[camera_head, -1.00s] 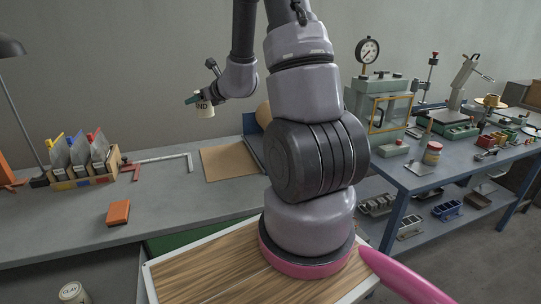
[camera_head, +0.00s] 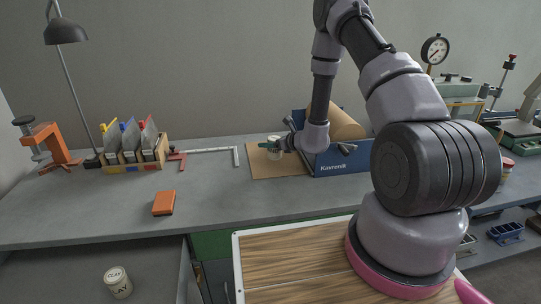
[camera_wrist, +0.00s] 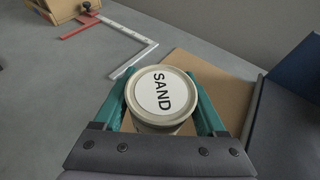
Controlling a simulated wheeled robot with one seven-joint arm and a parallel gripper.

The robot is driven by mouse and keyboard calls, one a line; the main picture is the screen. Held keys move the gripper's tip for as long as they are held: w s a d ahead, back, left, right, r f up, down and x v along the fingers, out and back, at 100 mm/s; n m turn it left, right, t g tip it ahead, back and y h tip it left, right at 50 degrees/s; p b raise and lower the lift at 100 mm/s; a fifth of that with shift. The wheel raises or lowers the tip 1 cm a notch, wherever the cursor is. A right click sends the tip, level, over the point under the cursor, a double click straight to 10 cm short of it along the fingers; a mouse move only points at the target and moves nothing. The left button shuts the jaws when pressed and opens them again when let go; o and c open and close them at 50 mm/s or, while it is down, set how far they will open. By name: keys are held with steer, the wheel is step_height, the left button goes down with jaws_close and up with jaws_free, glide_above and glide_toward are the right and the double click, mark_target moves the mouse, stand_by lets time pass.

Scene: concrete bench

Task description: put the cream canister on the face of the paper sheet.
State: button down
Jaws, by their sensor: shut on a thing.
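The cream canister (camera_head: 274,153), its lid labelled SAND in the wrist view (camera_wrist: 160,93), is upright between the teal fingers of my gripper (camera_head: 269,146). My gripper is shut on it, with one finger on each side in the wrist view. The brown paper sheet (camera_head: 262,171) lies flat on the bench, and it also shows behind the canister in the wrist view (camera_wrist: 215,83). In the head view the canister appears over the sheet's back part. I cannot tell whether its base touches the sheet; my gripper hides part of it.
A blue Kavrenik box (camera_head: 342,160) with a brown roll (camera_head: 338,122) stands close right of the sheet. A metal square (camera_head: 212,150) lies to the left, beyond it a file holder (camera_head: 130,158). An orange block (camera_head: 164,203) is nearer. A CLAY canister (camera_head: 118,284) stands lower left.

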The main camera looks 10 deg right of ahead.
mark_target(270, 154)
steer(key=shift+a+f, duration=0.1)
steer(key=shift+f, duration=2.4)
steer(key=shift+f, duration=0.1)
jaws_free()
